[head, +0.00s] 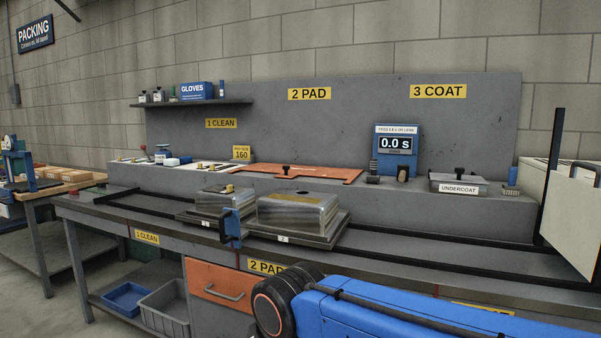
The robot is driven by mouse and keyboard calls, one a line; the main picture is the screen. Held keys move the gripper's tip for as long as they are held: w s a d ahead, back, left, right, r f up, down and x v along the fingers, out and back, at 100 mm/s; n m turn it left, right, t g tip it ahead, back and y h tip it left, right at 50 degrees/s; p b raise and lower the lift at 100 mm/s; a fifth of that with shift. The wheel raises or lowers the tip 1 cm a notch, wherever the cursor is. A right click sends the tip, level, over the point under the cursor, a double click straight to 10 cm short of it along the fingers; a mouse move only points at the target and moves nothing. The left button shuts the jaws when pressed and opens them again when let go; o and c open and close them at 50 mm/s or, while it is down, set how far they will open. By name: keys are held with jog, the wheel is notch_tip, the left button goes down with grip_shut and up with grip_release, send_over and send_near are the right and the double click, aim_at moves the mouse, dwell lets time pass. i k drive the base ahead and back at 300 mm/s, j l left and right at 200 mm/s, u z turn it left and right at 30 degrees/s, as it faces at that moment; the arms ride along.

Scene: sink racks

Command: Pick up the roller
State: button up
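I cannot pick out the roller for certain. Near the 3 COAT sign, a small upright tan and black item (402,173) stands on the raised back ledge below the timer. A short dark cylinder (372,179) sits just left of it. To their right is a lidded grey tray (458,188) labelled UNDERCOAT, with a dark knob-like piece on top. My blue arm crosses the bottom right, in front of the bench and well short of the ledge. My gripper is not visible, so its opening and contents are hidden.
Two metal blocks (298,211) sit on dark plates on the bench track, with a small blue bracket (232,228) in front. An orange mat (300,173) lies on the ledge. A pale cabinet (572,215) and black post bound the right. The track's right stretch is clear.

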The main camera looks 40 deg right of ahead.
aim_at(371, 178)
jog(key=z, duration=1.65)
